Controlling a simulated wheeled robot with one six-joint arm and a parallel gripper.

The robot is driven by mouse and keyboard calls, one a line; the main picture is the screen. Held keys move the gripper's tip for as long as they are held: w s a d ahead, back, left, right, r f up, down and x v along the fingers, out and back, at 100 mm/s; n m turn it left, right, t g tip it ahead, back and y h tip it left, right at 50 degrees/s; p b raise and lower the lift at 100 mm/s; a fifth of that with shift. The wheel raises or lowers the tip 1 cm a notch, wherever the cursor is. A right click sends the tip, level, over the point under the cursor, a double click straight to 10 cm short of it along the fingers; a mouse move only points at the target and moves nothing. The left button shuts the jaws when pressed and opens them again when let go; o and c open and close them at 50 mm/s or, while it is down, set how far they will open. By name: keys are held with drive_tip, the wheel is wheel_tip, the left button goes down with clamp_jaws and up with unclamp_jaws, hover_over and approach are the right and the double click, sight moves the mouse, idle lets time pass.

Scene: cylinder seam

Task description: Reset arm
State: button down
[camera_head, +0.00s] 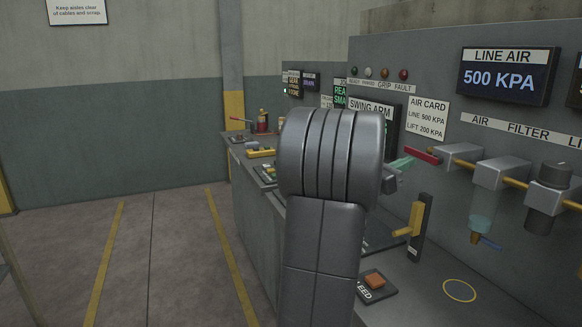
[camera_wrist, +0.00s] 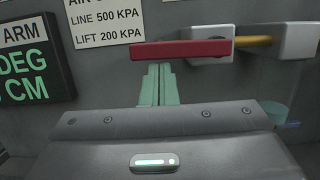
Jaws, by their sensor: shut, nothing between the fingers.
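My grey arm fills the middle of the head view and hides part of the bench behind it. My gripper (camera_head: 403,162) shows at the right of the arm, its pale green fingers pointing at the panel. In the wrist view the fingers (camera_wrist: 158,84) are shut together with nothing between them. Their tips are just below the red lever (camera_wrist: 180,50) of the air line in that picture; I cannot tell whether they touch it. The red lever (camera_head: 422,155) also shows beside the fingertips in the head view.
A LINE AIR display (camera_head: 505,76) reads 500 KPA. Air filter units (camera_head: 502,173) stick out from the panel at right. A yellow-handled lever (camera_head: 411,229) and an orange button (camera_head: 374,280) stand on the bench. The floor at left (camera_head: 165,260) is clear.

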drive_tip(key=s+a+f+n+b, duration=0.1)
drive_tip(key=s+a+f+b, duration=0.2)
drive_tip(key=a+f+b, duration=0.2)
drive_tip(key=a+f, duration=0.3)
drive_tip(key=shift+s+a+b, duration=0.25)
drive_tip(key=shift+a+b, duration=0.05)
drive_tip(key=shift+b, duration=0.05)
idle(1.8)
drive_tip(key=shift+w+b, duration=0.15)
drive_tip(key=shift+b, duration=1.1)
